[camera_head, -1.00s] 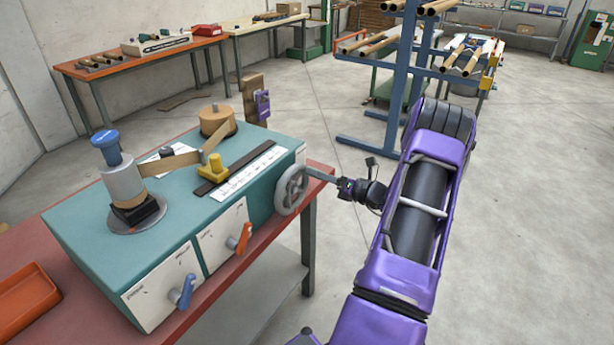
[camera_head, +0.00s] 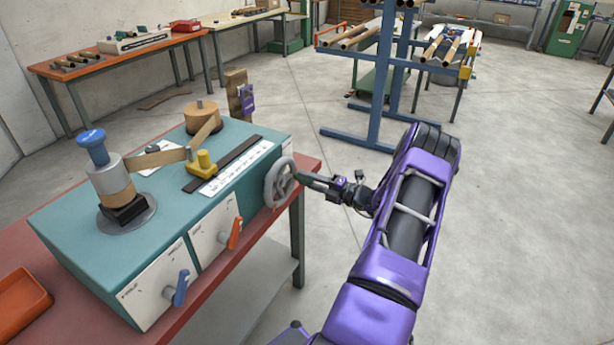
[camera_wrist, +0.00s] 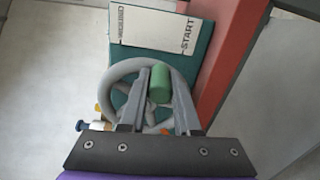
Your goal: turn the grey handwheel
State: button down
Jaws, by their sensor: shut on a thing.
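The grey handwheel (camera_head: 269,187) stands on the right end face of the teal winder (camera_head: 225,218). It also shows in the wrist view (camera_wrist: 108,84), its rim and spokes partly covered by the fingers. A green handle (camera_wrist: 159,85) stands out from the wheel towards the wrist camera. My gripper (camera_wrist: 162,88) is shut on this green handle, with one grey finger on each side of it. In the head view my gripper (camera_head: 304,179) reaches in from the right, at the right edge of the wheel. The contact there is small and hard to make out.
An orange lever (camera_head: 234,233) and a blue lever (camera_head: 180,289) stick out of the winder's front. The winder stands on a red bench (camera_head: 310,165). A blue tube rack (camera_head: 388,80) stands behind my arm. The floor to the right is clear.

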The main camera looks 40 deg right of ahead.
jog(key=shift+a+f+m, duration=0.15)
jog(key=shift+f+m, duration=0.25)
jog(key=shift+m, duration=0.1)
jog(key=c, duration=0.6)
grip_release()
jog(key=v, duration=1.7)
jog(key=shift+s+r+b, duration=0.1)
jog(key=shift+s+b, duration=0.15)
jog(key=shift+b, duration=0.15)
